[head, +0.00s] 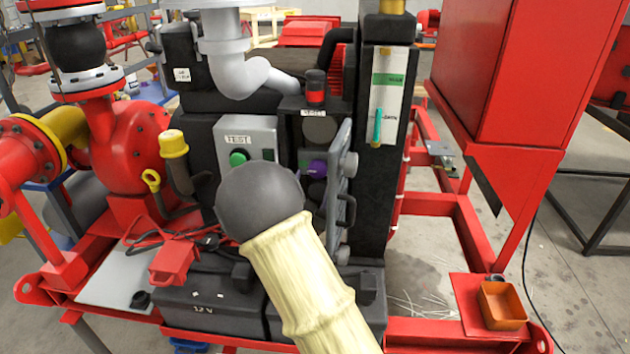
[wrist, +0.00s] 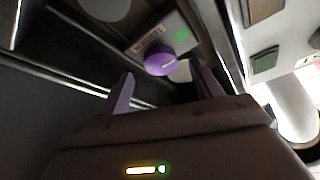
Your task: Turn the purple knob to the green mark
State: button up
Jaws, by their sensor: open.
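The purple knob (head: 317,168) sits on a dark panel in the middle of the pump skid, just right of the grey TEST box. In the wrist view the knob (wrist: 159,60) shows a pale pointer line on its face. A green mark (wrist: 181,37) is on the plate beside it, and the pointer does not appear to line up with it. My gripper (wrist: 165,84) is open and empty. The knob is ahead of the gap between its fingertips, with no clear contact. In the head view my arm hides the gripper.
The grey TEST box (head: 262,130) with a green button (head: 238,158) is left of the knob. A grey hinged panel (head: 339,185) stands edge-on close to its right. A gauge (head: 388,95) is farther right. A black 12 V battery (head: 215,305) lies below.

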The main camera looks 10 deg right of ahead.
jog(key=b+v, duration=0.2)
jog(key=v, duration=1.2)
jog(key=shift+s+f, duration=0.1)
jog(key=shift+s, duration=0.05)
